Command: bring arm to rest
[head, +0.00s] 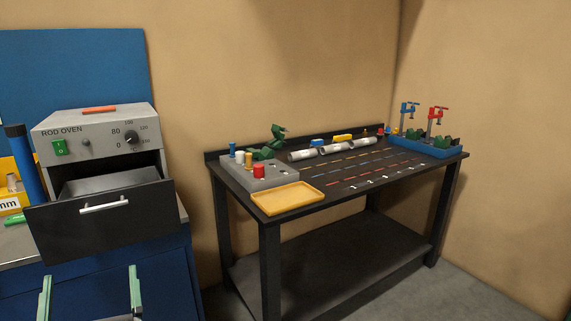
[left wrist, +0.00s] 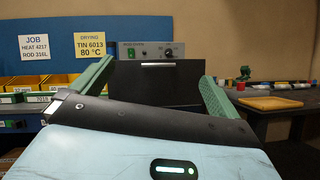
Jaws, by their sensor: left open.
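My left gripper (head: 90,285) is at the bottom left of the head view, with its two green fingers wide apart and nothing between them. It also shows in the left wrist view (left wrist: 157,85), where its open fingers point towards the rod oven (left wrist: 152,51). In the head view the grey rod oven (head: 95,120) stands behind and above the fingers. Its dark drawer (head: 100,222) is pulled out. I cannot tell the exact gap between the fingers and the drawer front. My right gripper is not seen.
A dark workbench (head: 268,232) stands to the right, with a yellow tray (head: 287,199), a grey block of coloured pegs (head: 258,174), white cylinders (head: 318,150) and a blue tray (head: 430,150) with clamps. A blue tube (head: 22,160) stands left of the oven. Floor shows between the benches.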

